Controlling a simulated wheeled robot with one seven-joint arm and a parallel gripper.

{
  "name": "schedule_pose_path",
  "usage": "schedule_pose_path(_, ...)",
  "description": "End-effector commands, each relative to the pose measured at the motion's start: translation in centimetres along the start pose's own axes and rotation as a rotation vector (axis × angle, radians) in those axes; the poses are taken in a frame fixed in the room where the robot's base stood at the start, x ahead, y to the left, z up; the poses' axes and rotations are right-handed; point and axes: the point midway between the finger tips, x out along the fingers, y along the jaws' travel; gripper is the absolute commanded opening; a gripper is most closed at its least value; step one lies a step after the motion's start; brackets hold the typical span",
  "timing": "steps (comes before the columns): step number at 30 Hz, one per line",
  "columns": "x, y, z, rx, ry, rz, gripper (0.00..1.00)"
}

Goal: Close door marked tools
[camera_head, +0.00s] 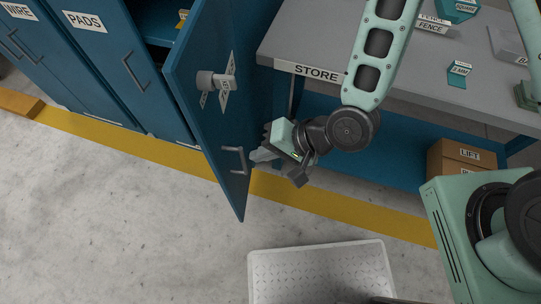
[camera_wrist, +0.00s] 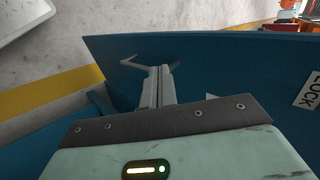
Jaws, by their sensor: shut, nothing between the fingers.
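A blue cabinet door (camera_head: 205,120) stands swung open, jutting out toward me. It carries a grey bar handle (camera_head: 235,158) low down and a round grey knob (camera_head: 215,80) with white tags. I can read no "tools" marking on it. My gripper (camera_head: 258,155) is shut and empty, to the right of the door, close beside the bar handle.
Shut lockers with a PADS label (camera_head: 85,21) are at left. The grey STORE bench (camera_head: 400,65) is at right, with a LIFT box (camera_head: 465,155) beneath.

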Motion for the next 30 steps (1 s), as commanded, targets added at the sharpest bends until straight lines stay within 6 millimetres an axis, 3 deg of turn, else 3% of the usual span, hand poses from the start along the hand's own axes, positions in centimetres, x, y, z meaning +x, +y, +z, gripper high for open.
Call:
schedule_pose_path(1,1.3,0.4,0.0,-0.004,0.0,-0.003,0.0)
schedule_pose_path(8,4.8,0.0,0.2,-0.001,-0.003,0.0,0.0)
schedule_pose_path(12,6.0,-1.8,0.1,-0.003,-0.001,-0.001,0.0)
schedule_pose_path(19,7.2,-2.7,0.0,0.0,0.0,-0.001,0.0)
schedule_pose_path(30,7.3,-2.8,0.0,0.0,0.0,0.0,0.0)
